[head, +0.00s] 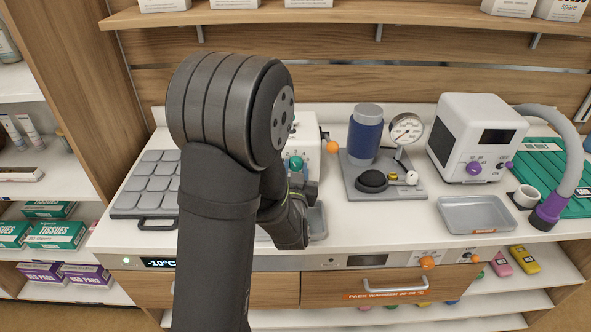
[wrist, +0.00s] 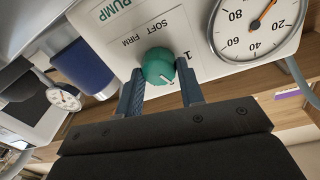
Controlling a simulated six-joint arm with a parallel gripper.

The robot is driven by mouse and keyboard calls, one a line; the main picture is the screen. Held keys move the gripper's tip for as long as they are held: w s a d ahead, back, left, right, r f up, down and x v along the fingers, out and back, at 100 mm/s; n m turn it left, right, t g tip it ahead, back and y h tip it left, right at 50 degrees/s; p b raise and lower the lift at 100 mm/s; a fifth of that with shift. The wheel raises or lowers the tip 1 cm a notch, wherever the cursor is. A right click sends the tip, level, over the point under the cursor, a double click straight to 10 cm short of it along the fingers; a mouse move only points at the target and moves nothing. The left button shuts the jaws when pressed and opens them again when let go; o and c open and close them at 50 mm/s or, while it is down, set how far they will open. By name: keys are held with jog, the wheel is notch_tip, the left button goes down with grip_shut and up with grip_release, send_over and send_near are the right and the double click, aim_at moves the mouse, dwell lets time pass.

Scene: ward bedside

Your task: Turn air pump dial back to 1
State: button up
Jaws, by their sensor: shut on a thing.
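The air pump (head: 306,128) is a white box on the counter, largely hidden behind my arm in the head view. Its green dial (head: 295,162) shows just beside my arm. In the wrist view the green dial (wrist: 155,66) sits on the white pump panel (wrist: 187,22), below the words SOFT and FIRM. Its pale pointer mark faces down and right; a printed 1 stands to its right. My gripper (wrist: 160,84) has one finger on each side of the dial and is shut on it. The fingers hide part of the panel.
A pressure gauge (wrist: 258,22) is on the pump's face. A device with a blue cylinder and dial gauge (head: 366,140) stands to the right. Farther right are a grey tray (head: 476,226) and a white machine with purple knobs (head: 455,130). A grey pad (head: 152,184) lies left.

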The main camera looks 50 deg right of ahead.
aim_at(297, 147)
jog(key=o, duration=1)
jog(key=shift+r, duration=0.5)
notch_tip(297, 147, up, 4)
jog(key=shift+s+f, duration=0.15)
jog(key=shift+f, duration=0.05)
jog(key=s+r, duration=0.6)
jog(key=s, duration=0.5)
jog(key=shift+s+r, duration=0.2)
jog(key=shift+d, duration=0.1)
